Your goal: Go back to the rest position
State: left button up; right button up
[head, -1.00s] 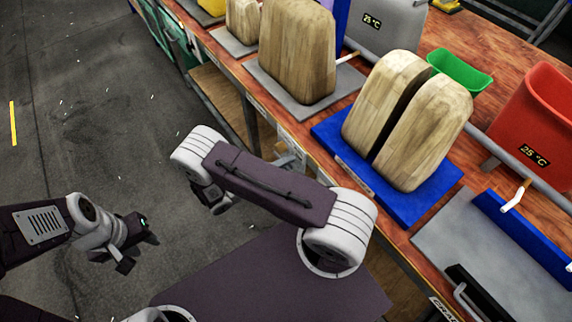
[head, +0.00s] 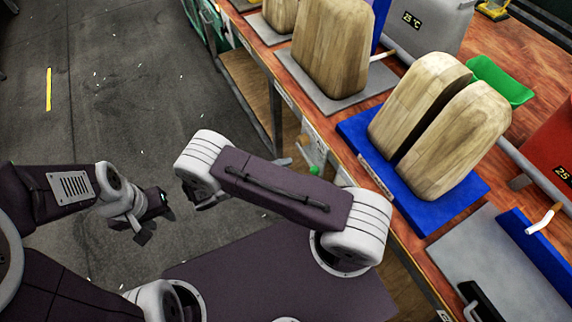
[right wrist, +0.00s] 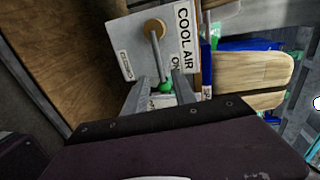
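My left gripper (head: 147,230) hangs over the dark floor at the left of the head view, away from the bench. It is small and seen at an angle, so its finger gap is unclear. My right arm stretches across the middle of the head view, and its link hides most of the right gripper. In the right wrist view my right gripper (right wrist: 161,78) has its two grey fingers apart with nothing held. They point towards a white "COOL AIR" panel (right wrist: 128,62) with a lever. A green knob (right wrist: 165,88) shows between the fingers, farther off.
A wooden bench (head: 403,240) runs diagonally along the right. On it are split wooden blocks (head: 455,140) on a blue plate (head: 440,212), more blocks (head: 330,50), a green bin (head: 500,82) and a red container (head: 550,150). The floor at left is clear.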

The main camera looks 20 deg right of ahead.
jog(key=shift+d, duration=0.1)
jog(key=s+d+r+m+g+y+p, duration=0.1)
jog(key=d+r+m+g+y+p, duration=0.35)
jog(key=r, duration=0.55)
jog(key=s+d+r+m+g+y+p, duration=0.1)
jog(key=d+r+m+y+p, duration=0.15)
jog(key=d+r+m, duration=0.55)
jog(key=s+a+r+m+t+y+p, duration=0.3)
jog(key=s+a+m+y, duration=0.35)
jog(key=m, duration=0.55)
jog(key=a+m, duration=0.1)
jog(key=m, duration=0.3)
jog(key=w+a+f+m+t+y, duration=0.1)
jog(key=a+m, duration=0.1)
jog(key=m, duration=0.2)
jog(key=w+a+m+t+y, duration=0.1)
jog(key=a+m, duration=0.1)
jog(key=m, duration=0.3)
jog(key=shift+w+a+f+t+y, duration=0.1)
jog(key=shift+w+f+t+y, duration=0.15)
